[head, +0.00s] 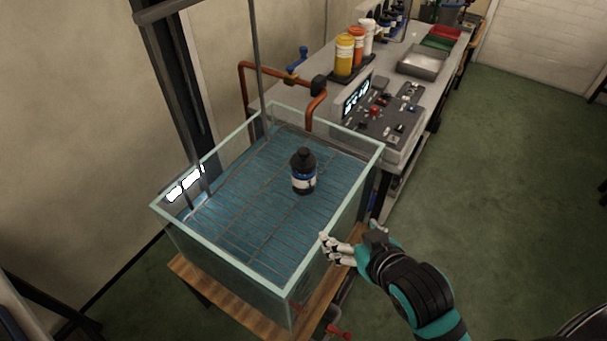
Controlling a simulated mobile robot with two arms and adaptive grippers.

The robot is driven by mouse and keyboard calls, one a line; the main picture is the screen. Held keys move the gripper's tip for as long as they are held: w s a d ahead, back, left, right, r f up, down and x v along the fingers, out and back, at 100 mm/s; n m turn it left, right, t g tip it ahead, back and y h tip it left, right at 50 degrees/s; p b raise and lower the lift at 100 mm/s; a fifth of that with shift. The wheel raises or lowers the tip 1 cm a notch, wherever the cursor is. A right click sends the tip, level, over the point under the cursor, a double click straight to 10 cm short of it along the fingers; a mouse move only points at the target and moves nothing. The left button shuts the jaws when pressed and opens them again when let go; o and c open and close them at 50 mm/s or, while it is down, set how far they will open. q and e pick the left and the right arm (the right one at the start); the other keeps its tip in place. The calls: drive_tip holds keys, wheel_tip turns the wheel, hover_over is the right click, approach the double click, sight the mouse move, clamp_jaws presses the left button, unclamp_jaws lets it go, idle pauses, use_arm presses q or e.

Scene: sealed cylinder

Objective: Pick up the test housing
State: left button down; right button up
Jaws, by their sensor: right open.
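The likely test housing is a dark bottle-shaped cylinder (304,171) with a black cap and a blue and white label. It stands upright on the wire rack inside a clear glass tank (226,264). My right gripper (330,247) is at the tank's near right rim, to the right of and nearer than the housing. It is open and apart from the housing, with nothing seen between its fingers. Whether it touches the rim I cannot tell. My left gripper is not in view.
The tank sits on a wooden stand (190,271) with dark uprights behind it. An orange pipe (311,110) is at its back. A control panel (376,112), a metal tray (422,64) and yellow and orange bottles (344,55) are on the bench beyond. Green floor is free at right.

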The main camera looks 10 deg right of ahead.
drive_tip(key=w+a+r+t+y, duration=0.1)
drive_tip(key=w+a+r+t, duration=0.1)
drive_tip(key=w+r+t, duration=0.4)
drive_tip(key=g+p, duration=0.1)
drive_tip(key=g, duration=0.1)
approach(305, 161)
drive_tip(key=x, duration=0.5)
drive_tip(key=shift+a+r, duration=0.1)
drive_tip(key=shift+a, duration=0.05)
drive_tip(key=shift+f+p+x, duration=0.2)
drive_tip(key=shift+p+x, duration=0.45)
drive_tip(key=shift+x, duration=2.3)
drive_tip(key=shift+s, duration=0.15)
drive_tip(key=c, duration=1.7)
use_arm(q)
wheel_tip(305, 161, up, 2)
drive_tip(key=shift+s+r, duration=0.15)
